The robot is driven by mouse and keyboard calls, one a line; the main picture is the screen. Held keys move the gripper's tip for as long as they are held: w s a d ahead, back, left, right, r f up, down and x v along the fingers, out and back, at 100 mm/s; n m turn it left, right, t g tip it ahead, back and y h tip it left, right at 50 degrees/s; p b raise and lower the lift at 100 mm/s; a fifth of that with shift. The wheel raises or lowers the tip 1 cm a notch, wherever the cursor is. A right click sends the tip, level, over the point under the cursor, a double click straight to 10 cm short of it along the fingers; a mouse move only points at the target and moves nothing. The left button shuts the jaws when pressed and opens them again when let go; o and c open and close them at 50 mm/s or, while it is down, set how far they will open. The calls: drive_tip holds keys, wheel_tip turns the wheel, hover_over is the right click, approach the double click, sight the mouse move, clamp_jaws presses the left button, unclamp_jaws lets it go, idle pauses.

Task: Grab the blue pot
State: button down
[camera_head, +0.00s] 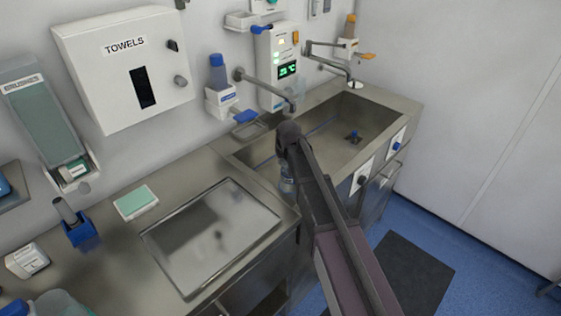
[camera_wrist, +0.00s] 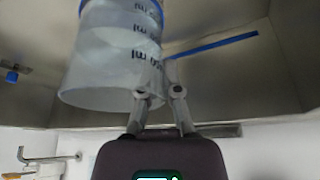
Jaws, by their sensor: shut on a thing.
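A clear, graduated pot with a blue rim (camera_wrist: 105,62) fills the upper left of the wrist view, with dark "ml" marks on its wall. My gripper (camera_wrist: 161,68) is shut on the right side of this pot's wall. In the head view a small part of the pot (camera_head: 287,186) shows beneath the end of my arm, in front of the sink's near left corner. My arm hides the rest of it and the gripper's fingers there. No other blue-rimmed pot is clearly seen.
The steel sink (camera_head: 372,122) lies behind and right of my arm. A flat steel tray (camera_head: 190,262) and a green-topped box (camera_head: 135,203) are on the left counter. A blue holder (camera_head: 78,236) stands further left. A towel dispenser (camera_head: 105,85) hangs on the wall.

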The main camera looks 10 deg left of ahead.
drive_tip(key=w+d, duration=1.1)
drive_tip(key=d, duration=0.1)
drive_tip(key=shift+w+d, duration=0.25)
drive_tip(key=shift+d, duration=0.05)
idle(0.7)
drive_tip(key=shift+d, duration=0.1)
idle(0.9)
